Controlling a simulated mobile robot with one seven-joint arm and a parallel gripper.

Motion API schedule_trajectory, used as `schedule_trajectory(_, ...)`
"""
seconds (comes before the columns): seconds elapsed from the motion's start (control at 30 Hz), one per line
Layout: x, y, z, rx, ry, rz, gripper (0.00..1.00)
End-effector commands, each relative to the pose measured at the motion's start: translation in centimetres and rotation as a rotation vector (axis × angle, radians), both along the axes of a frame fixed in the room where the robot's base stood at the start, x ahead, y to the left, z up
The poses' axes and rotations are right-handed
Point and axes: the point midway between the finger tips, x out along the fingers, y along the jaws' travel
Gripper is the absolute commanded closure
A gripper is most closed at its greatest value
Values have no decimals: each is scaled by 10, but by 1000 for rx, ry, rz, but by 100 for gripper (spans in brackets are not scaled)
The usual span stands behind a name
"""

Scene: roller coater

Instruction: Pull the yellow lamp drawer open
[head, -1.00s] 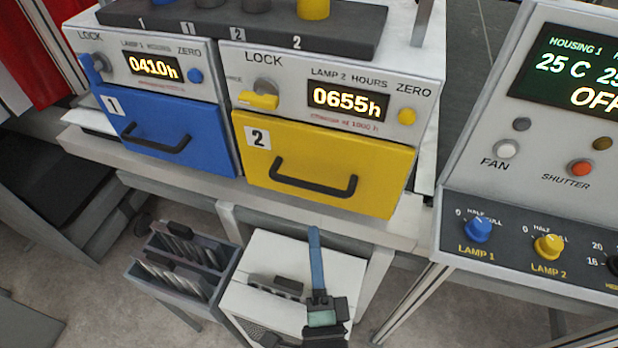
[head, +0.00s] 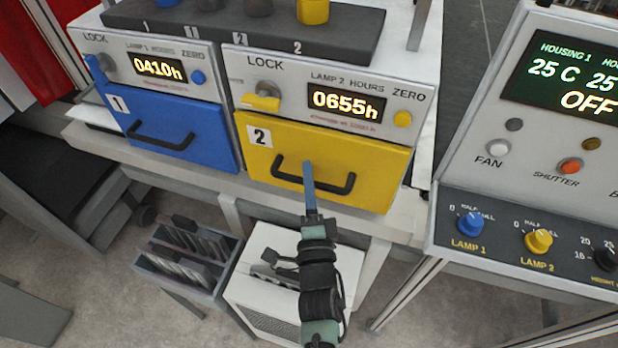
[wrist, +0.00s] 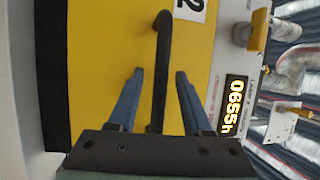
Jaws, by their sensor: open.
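The yellow lamp drawer (head: 370,165) marked 2 is shut, flush in its housing, with a black bar handle (head: 343,187) across its front. In the wrist view the drawer face (wrist: 100,60) is turned sideways and the handle (wrist: 163,60) runs up the picture between my fingers. My gripper (head: 307,170) is in front of the handle in the head view. The wrist view shows my gripper (wrist: 159,75) open, one blue finger on each side of the bar, with gaps beside it. Whether a finger touches the drawer face I cannot tell.
A yellow lock lever (head: 261,102) and a yellow zero button (head: 402,119) sit above the drawer. The blue drawer (head: 180,135) is to the left. A control panel (head: 520,180) stands close on the right. A slotted rack (head: 190,258) stands below.

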Motion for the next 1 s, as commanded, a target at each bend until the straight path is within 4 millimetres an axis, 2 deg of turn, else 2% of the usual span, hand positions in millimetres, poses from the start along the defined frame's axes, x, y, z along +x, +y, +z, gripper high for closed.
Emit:
schedule_trajectory(0.17, 0, 0, 0, 0, 0, 0, 50)
schedule_trajectory(0.43, 0, 0, 0, 0, 0, 0, 99)
schedule_trajectory(1.0, 0, 0, 0, 0, 0, 0, 100)
